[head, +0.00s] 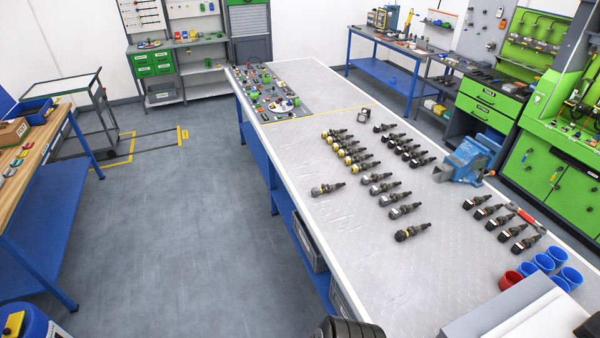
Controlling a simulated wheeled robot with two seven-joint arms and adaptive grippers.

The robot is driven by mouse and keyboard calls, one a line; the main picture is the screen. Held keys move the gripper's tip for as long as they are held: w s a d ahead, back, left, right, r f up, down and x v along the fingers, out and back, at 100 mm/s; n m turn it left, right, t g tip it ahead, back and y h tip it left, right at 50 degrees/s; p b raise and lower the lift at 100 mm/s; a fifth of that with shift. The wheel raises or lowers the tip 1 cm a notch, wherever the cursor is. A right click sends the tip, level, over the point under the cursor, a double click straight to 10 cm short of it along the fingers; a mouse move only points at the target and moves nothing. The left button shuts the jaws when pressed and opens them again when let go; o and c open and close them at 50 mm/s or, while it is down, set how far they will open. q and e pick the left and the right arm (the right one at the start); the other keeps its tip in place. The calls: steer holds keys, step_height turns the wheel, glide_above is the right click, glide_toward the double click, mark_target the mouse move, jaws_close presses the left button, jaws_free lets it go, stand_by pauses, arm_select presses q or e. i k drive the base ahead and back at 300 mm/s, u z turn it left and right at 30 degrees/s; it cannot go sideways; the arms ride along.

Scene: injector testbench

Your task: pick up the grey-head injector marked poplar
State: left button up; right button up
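Several injectors lie in groups on the long light-grey workbench (340,240). A group with greyish heads (394,198) lies in a slanting row in the middle. A yellow-headed group (345,152) lies behind it to the left. Dark-headed groups lie farther back (408,150) and at the right (504,220). Two injectors lie apart, one at the left (327,188) and one nearer the front (412,231). Markings are too small to read, so I cannot tell which injector is marked poplar. Neither gripper's fingers are in view.
A blue vise (466,160) stands on the bench's right side. Blue cups (556,268) and a red cup (513,279) stand near the front right, beside a grey-white box (515,310). Small coloured parts (268,88) fill the far left end. The bench's left front is bare.

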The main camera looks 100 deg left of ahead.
mark_target(365, 180)
steer(key=u, duration=3.5)
steer(key=i, duration=0.15)
steer(key=u, duration=0.05)
